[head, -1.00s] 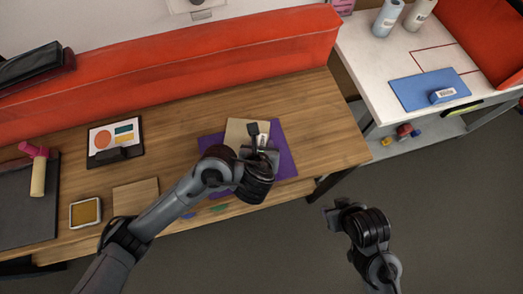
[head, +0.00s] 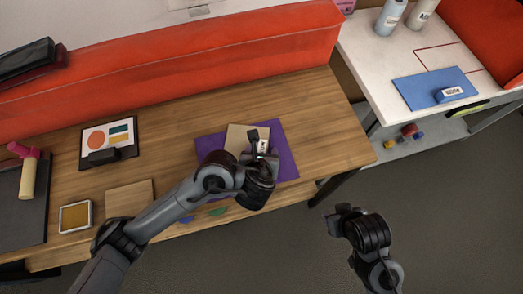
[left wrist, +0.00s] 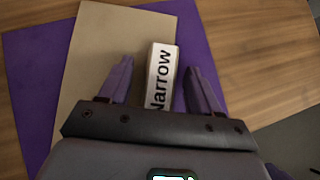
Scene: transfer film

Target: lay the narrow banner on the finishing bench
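A beige sheet (head: 236,138) lies over a purple sheet (head: 285,150) on the wooden table, and both show in the left wrist view, beige (left wrist: 105,50) and purple (left wrist: 30,75). A block with a white label reading "Narrow" (left wrist: 161,75) stands near the beige sheet's right edge. My left gripper (left wrist: 160,65) is open, with one finger on each side of the block and gaps showing. In the head view my left gripper (head: 258,150) hides part of the sheets. My right gripper (head: 338,215) hangs over the floor; its fingers are unclear.
A white table (head: 385,50) at the right has a red outline, bottles and a blue sheet (head: 415,90) with a labelled block (head: 452,92). A clipboard (head: 120,130), brown square (head: 130,197) and ink pad (head: 75,217) lie left. A red padded ledge (head: 190,65) runs behind.

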